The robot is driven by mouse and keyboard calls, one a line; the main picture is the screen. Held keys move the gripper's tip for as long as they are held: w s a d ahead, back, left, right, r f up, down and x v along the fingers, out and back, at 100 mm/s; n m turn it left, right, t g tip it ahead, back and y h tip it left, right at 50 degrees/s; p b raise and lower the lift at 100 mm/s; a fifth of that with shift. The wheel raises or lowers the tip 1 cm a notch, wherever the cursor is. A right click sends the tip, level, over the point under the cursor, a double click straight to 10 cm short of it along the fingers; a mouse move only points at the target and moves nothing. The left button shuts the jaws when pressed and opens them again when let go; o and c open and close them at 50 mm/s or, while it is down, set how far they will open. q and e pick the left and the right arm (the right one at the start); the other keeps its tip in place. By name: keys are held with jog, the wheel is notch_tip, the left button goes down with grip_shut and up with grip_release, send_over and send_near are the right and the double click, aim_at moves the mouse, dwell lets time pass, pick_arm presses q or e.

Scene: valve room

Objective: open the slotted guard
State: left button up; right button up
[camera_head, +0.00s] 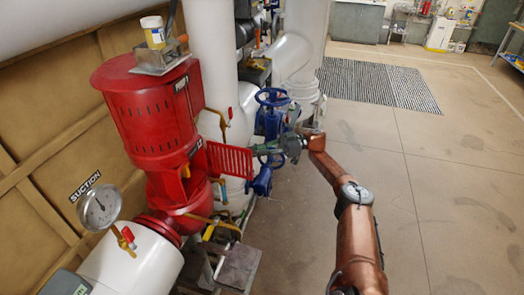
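The slotted guard (230,160) is a red panel with upright slots on the right side of the red pump (155,115). It stands out to the right from the pump, like a door swung away from the body. An opening shows in the pump just left of and below it. My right gripper (256,151) is at the guard's right edge, its fingers pointing left. The fingers are small and overlap blue valve parts, so I cannot tell whether they touch or grip the guard. My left gripper is not in view.
Blue handwheel valves (271,97) stand right behind my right gripper, close to white pipes (212,50). A pressure gauge (100,207) and a white suction pipe (130,265) are at lower left. The floor (450,190) to the right is clear.

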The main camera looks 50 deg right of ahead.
jog(key=shift+v, duration=2.4)
notch_tip(320, 180, down, 40)
jog(key=a+m+t+h, duration=0.3)
jog(key=m+t+h, duration=0.3)
jog(key=h, duration=0.4)
jog(key=s+a+f+m+g+h, duration=0.15)
jog(key=s+f, duration=0.25)
jog(key=f, duration=0.4)
jog(key=s+f+m+g+h, duration=0.15)
jog(key=s+f, duration=0.25)
jog(key=f, duration=0.4)
jog(key=s+a+f+m+g+h, duration=0.1)
jog(key=s+a+f+g+h, duration=0.2)
jog(key=s+f, duration=0.7)
jog(key=s+a+f+m+g, duration=0.15)
jog(key=s+a+f, duration=0.35)
jog(key=s+f, duration=0.6)
jog(key=s+a+f+g, duration=0.2)
jog(key=s+a, duration=0.2)
jog(key=s, duration=0.5)
jog(key=s+a+f+g, duration=0.1)
jog(key=s+a, duration=0.4)
jog(key=s, duration=0.5)
jog(key=s+a+f+g, duration=0.2)
jog(key=s+a+g, duration=0.2)
jog(key=s, duration=0.6)
jog(key=shift+s+a+f+n, duration=0.2)
jog(key=shift+a+f+n, duration=0.15)
jog(key=shift+a, duration=0.1)
